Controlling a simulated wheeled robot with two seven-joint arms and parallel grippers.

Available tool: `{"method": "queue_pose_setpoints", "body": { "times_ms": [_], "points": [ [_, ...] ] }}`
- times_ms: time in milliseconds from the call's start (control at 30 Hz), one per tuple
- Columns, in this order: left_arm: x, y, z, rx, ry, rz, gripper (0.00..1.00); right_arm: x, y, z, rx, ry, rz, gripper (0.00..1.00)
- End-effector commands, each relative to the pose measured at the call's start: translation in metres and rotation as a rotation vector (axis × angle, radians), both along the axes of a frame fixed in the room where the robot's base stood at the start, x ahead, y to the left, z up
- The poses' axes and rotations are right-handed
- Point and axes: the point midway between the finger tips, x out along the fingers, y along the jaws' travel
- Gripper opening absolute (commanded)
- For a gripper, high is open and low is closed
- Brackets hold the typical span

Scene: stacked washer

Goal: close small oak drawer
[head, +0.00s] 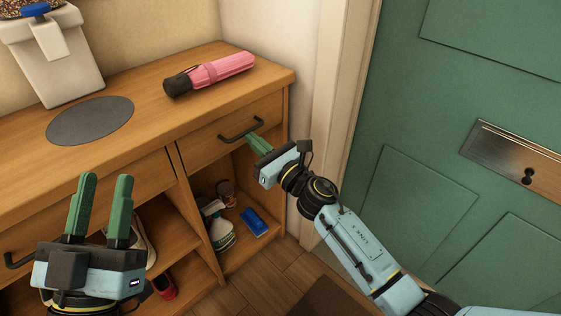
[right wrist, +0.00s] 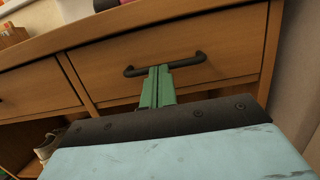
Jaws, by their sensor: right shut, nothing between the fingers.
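The small oak drawer (head: 205,149) is the right-hand drawer of the wooden cabinet, with a dark bar handle (head: 241,130). Its front looks flush or nearly flush with the cabinet; a small gap cannot be ruled out. My right gripper (head: 252,138) is shut and empty, its green fingertips at the drawer front by the handle. In the right wrist view the drawer front (right wrist: 232,62) fills the middle, and the fingertips (right wrist: 160,68) overlap the handle (right wrist: 190,62); contact cannot be told. My left gripper (head: 106,178) is open and empty in front of the left drawer.
A pink umbrella (head: 222,70), a grey round mat (head: 90,121) and a white container (head: 55,70) are on the cabinet top. A spray bottle (head: 221,232) and a blue item (head: 254,221) sit in the open shelf below. A green door (head: 420,110) stands at right.

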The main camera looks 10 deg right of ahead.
Motion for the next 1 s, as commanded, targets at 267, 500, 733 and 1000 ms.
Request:
{"method": "queue_pose_setpoints", "body": {
  "times_ms": [267, 500, 733, 1000],
  "points": [
    [0.001, 0.0, 0.002, 0.002, 0.006, 0.0, 0.36, -0.043, -0.027, -0.014, -0.003, 0.007, 0.009, 0.0],
    [0.004, -0.001, -0.004, 0.02, 0.065, -0.001, 0.36, -0.082, -0.051, -0.023, -0.002, 0.005, 0.011, 0.0],
    [0.005, -0.001, -0.006, 0.026, 0.088, 0.0, 0.36, -0.101, -0.063, -0.028, -0.002, 0.005, 0.012, 0.0],
    [0.008, -0.002, -0.01, 0.033, 0.108, 0.0, 0.36, -0.103, -0.065, -0.024, -0.003, 0.003, 0.012, 0.0]
  ]
}}
